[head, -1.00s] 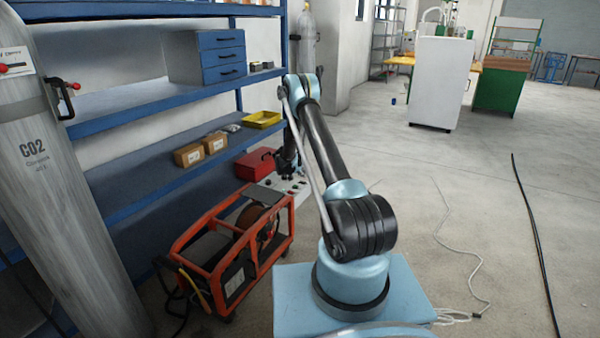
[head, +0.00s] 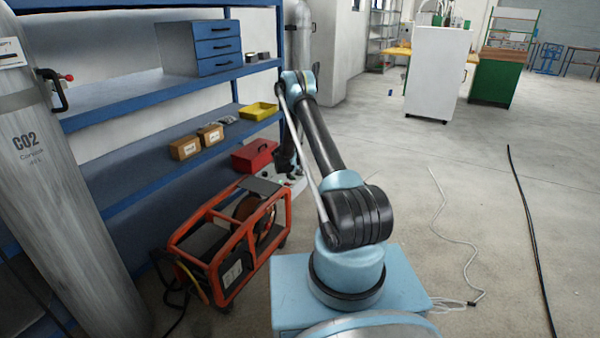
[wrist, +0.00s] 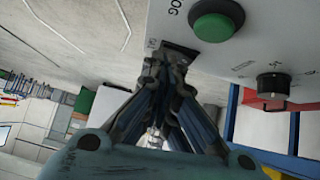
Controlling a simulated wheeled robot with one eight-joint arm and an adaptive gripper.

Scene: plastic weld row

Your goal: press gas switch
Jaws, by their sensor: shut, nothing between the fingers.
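In the wrist view my gripper (wrist: 165,65) is shut and empty. Its fingertips overlap the lower left part of a dark rocker-like switch (wrist: 181,54) on a light grey panel (wrist: 262,40). I cannot tell whether they touch it. A small label beside the switch is too small to read surely. A round green button (wrist: 218,20) sits just above and right of the switch, by lettering that is partly cut off. A black knob (wrist: 272,86) sits lower right on the panel. In the head view my arm mostly hides the gripper and panel.
An orange-framed machine (head: 212,212) stands on the floor left of my arm. A red box (head: 254,153) is behind it. Blue shelving (head: 130,195) and a grey CO2 cylinder (head: 50,200) are at the left. A black cable (head: 531,225) lies on open floor at the right.

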